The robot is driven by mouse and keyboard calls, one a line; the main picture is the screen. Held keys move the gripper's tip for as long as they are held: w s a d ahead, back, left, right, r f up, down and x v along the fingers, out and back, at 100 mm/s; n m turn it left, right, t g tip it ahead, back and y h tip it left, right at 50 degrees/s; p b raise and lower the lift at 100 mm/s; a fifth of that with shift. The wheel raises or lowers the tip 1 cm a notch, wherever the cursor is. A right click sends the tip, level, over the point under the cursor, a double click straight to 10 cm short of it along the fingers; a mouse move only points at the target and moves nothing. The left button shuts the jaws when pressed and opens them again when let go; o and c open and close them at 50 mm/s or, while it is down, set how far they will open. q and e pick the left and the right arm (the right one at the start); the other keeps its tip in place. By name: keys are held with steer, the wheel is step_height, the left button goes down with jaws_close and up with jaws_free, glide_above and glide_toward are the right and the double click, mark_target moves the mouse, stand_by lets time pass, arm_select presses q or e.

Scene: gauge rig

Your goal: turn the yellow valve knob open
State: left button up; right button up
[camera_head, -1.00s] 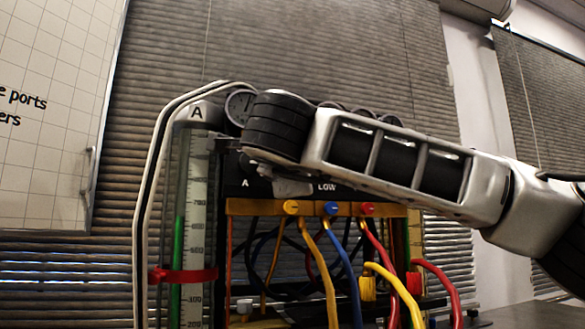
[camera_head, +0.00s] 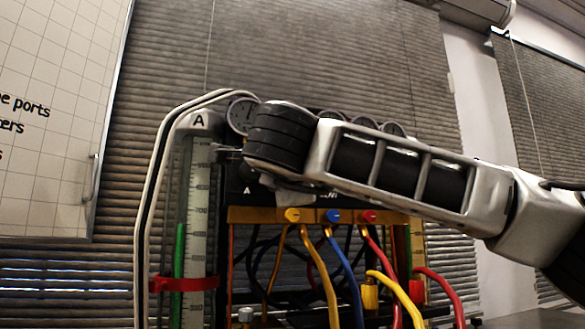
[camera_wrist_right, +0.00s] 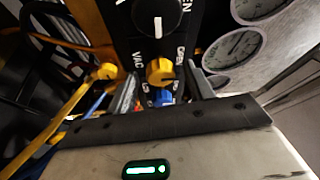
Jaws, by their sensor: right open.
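The yellow valve knob (camera_wrist_right: 160,71) shows in the right wrist view, on a black panel with white lettering that includes "OPEN". My right gripper (camera_wrist_right: 161,78) is open, one finger on each side of the yellow knob. I cannot tell whether either finger touches it. A blue knob (camera_wrist_right: 163,98) sits just below the yellow one, between the fingers. In the head view my right wrist covers this part of the panel, so the valve knob is hidden there. My left gripper is in neither view.
A black knob with a white line (camera_wrist_right: 158,14) is above the yellow knob, with dial gauges (camera_wrist_right: 232,48) to its right. Yellow (camera_head: 291,215), blue (camera_head: 333,216) and red (camera_head: 369,217) hose ports line the rail below my arm. A tall scaled tube (camera_head: 197,230) stands left.

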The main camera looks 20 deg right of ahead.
steer(key=b+v, duration=0.1)
steer(key=v, duration=1.5)
steer(key=shift+w, duration=0.1)
